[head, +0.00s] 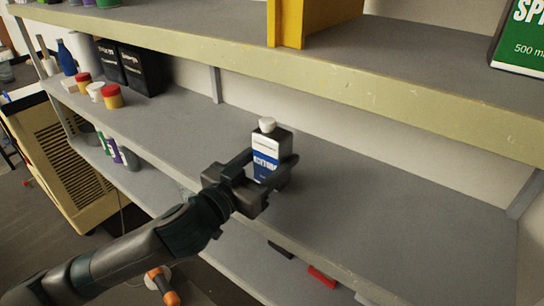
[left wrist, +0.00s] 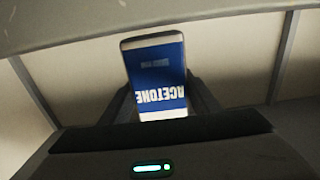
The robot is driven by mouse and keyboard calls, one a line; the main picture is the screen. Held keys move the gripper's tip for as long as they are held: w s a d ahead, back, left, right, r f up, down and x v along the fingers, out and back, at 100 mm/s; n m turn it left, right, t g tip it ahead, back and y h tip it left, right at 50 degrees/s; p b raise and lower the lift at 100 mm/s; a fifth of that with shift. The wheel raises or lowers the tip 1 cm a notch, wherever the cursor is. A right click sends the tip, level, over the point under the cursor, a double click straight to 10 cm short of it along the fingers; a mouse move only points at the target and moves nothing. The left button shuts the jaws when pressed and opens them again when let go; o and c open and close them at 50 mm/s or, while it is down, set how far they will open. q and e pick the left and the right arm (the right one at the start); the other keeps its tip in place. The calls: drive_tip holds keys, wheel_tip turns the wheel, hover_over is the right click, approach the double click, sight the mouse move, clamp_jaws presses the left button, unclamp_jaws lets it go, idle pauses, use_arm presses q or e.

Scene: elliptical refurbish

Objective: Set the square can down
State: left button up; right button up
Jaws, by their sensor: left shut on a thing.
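The square can (head: 266,148) has a white cap, a white and blue front and dark sides. My left gripper (head: 271,172) is shut on it, with a finger on either side of its body. The can stands about upright over the middle shelf (head: 390,220); I cannot tell whether its base touches, as the gripper hides it. In the left wrist view the can (left wrist: 157,80) appears upside down between the fingers, with the word ACETONE on its blue label. My right gripper is not in view.
Black boxes (head: 142,70) and several small red, yellow and white containers (head: 111,95) stand at the left of the middle shelf. The upper shelf (head: 200,45) overhangs behind. The middle shelf is clear to the right of the can. A red item (head: 321,276) lies on the lower shelf.

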use_arm(q)
drive_tip(key=shift+f, duration=0.2)
drive_tip(key=shift+f, duration=0.1)
drive_tip(key=o, duration=1.1)
drive_tip(key=shift+f, duration=0.1)
drive_tip(key=o, duration=0.4)
drive_tip(key=shift+c, duration=0.2)
